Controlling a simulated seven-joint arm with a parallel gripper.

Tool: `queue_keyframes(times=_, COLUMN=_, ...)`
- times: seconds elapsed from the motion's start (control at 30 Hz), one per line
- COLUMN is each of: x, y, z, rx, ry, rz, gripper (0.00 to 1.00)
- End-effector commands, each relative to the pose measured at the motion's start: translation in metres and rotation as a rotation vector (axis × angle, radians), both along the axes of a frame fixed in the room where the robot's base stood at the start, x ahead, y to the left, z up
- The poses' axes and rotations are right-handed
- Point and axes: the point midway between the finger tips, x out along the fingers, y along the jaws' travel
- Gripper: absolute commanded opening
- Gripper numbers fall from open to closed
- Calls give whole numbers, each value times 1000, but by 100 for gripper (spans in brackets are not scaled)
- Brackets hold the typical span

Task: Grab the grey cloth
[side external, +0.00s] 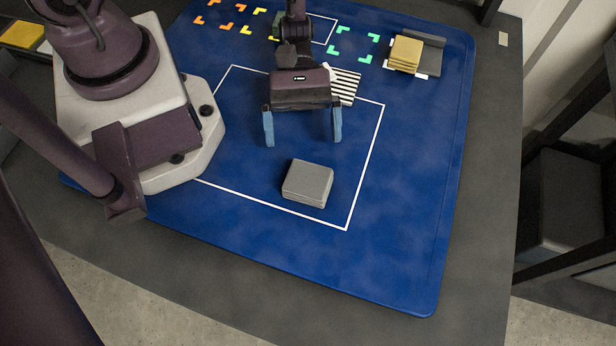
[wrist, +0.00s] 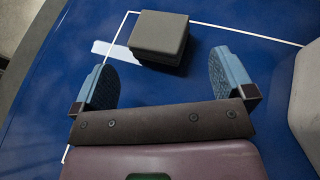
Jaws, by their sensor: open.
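The grey cloth (side external: 307,183) is a folded, square stack lying on the blue mat, inside the white outlined square near its front edge. In the wrist view the grey cloth (wrist: 159,37) lies beyond the fingertips, a little left of the middle between them. My gripper (side external: 302,138) is open and empty, with its blue fingers spread wide and pointing down, behind the cloth in the side view. In the wrist view my gripper (wrist: 162,72) shows both fingers apart with nothing between them. The fingers do not touch the cloth.
A yellow folded stack (side external: 405,54) sits by a grey holder (side external: 430,57) at the back right. A black-and-white striped piece (side external: 344,86) lies behind my gripper. Coloured corner marks line the mat's back. The blue mat (side external: 400,200) is clear around the cloth.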

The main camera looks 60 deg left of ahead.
Motion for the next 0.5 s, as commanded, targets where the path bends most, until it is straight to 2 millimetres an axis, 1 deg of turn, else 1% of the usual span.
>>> queue_keyframes(times=0.03, x=-3, y=-7, z=-3, rx=-2, ry=3, rz=-1, gripper=100)
queue_keyframes(times=0.1, x=-5, y=-13, z=-6, rx=-1, ry=1, rz=-2, gripper=100)
queue_keyframes(times=0.27, x=-8, y=-22, z=-10, rx=-1, ry=1, rz=-2, gripper=100)
queue_keyframes(times=0.5, x=-18, y=-52, z=-24, rx=0, ry=0, rz=-3, gripper=100)
